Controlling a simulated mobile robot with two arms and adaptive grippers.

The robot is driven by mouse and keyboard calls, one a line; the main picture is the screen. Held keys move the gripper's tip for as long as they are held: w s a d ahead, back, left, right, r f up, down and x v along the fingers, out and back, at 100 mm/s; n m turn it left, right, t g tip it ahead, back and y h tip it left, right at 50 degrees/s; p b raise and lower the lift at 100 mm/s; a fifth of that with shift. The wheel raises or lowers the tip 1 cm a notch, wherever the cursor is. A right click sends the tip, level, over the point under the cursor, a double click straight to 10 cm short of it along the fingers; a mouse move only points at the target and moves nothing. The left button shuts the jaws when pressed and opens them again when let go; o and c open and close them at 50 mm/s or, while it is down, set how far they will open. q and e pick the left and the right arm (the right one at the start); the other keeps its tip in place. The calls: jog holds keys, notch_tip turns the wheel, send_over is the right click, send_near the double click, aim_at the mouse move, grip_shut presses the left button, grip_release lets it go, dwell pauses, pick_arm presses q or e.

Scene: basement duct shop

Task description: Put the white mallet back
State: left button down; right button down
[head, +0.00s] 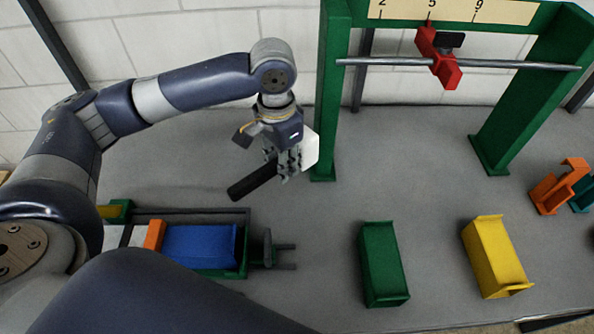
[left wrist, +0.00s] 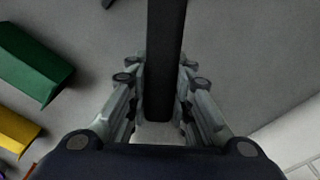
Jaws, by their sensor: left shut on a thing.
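The white mallet has a white head (head: 311,150) and a dark handle (head: 252,182). My left gripper (head: 287,170) is shut on the mallet and holds it over the grey table, left of the green frame's near post. The handle slants down and left from the fingers, and the head shows behind the gripper on the right. In the left wrist view the dark handle (left wrist: 165,55) runs between the two fingers, toward the top edge. My right gripper is not in view.
A green frame (head: 329,90) carries a rod (head: 520,65) with a red slider (head: 437,62). A green bin (head: 383,265) and a yellow bin (head: 494,258) stand in front. A blue block (head: 200,247) lies in a green-edged fixture. An orange bracket (head: 560,186) stands right. The middle table is clear.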

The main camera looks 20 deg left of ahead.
pick_arm(q)
jog(key=w+a+f+m+p, duration=0.2)
jog(key=w+a+m+p, duration=0.1)
jog(key=w+a+m, duration=0.4)
jog(key=shift+m, duration=0.3)
notch_tip(320, 180, down, 10)
jog(key=shift+w+p, duration=0.15)
jog(key=shift+p, duration=0.85)
jog(key=shift+f, duration=0.35)
jog(key=shift+f, duration=0.15)
jog(key=c, duration=1.6)
grip_release()
jog(key=shift+o, duration=0.9)
